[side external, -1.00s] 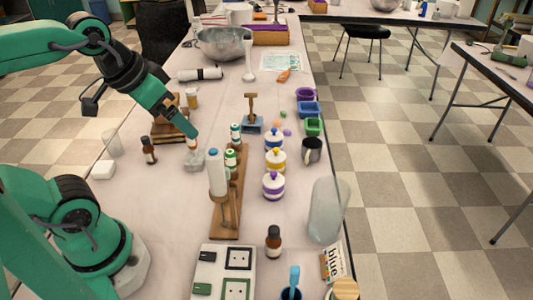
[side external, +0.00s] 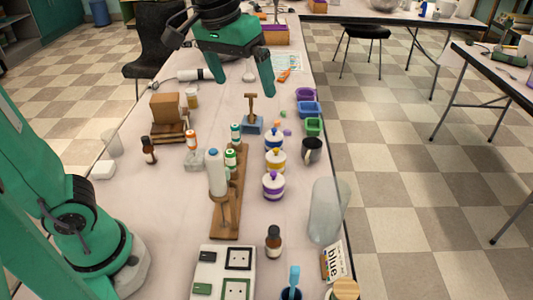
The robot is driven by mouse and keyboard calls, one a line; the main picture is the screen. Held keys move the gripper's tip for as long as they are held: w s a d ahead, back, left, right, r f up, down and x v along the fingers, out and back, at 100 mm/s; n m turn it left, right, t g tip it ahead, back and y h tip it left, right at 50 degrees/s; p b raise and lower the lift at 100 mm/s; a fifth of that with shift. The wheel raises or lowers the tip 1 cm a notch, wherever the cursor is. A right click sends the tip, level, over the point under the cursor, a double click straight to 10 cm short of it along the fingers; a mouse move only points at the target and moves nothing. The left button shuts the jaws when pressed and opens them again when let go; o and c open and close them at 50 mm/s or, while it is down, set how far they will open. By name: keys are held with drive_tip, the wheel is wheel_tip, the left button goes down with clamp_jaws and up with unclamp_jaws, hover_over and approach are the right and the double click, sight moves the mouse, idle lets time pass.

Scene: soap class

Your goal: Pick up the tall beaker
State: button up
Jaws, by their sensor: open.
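The tall beaker (side external: 328,211) is a large, clear, greyish cylinder standing near the table's right edge, in the lower right of the side view. My gripper (side external: 239,80) is at the top middle, above the far part of the table. Its green fingers point down and are spread apart, with nothing visible between them. It is well away from the tall beaker, which lies lower and to the right in the picture. A smaller clear beaker (side external: 112,143) stands near the left edge.
Striped jars (side external: 273,186) and a dark mug (side external: 311,151) stand behind the tall beaker.

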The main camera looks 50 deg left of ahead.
drive_tip(key=w+d+g, duration=0.2)
drive_tip(key=w+d, duration=0.3)
drive_tip(key=d, duration=0.2)
drive_tip(key=n+g, duration=0.1)
drive_tip(key=n, duration=0.1)
hover_over(327, 212)
drive_tip(key=w+a, duration=0.2)
drive_tip(key=w, duration=0.1)
wheel_tip(327, 212, down, 5)
wheel_tip(327, 212, down, 22)
drive_tip(key=shift+w+r+y, duration=0.15)
drive_tip(key=shift+w+y, duration=0.1)
drive_tip(key=shift+y, duration=0.15)
idle(0.6)
drive_tip(key=c, duration=1.3)
drive_tip(key=shift+r, duration=0.1)
drive_tip(key=shift+c, duration=0.5)
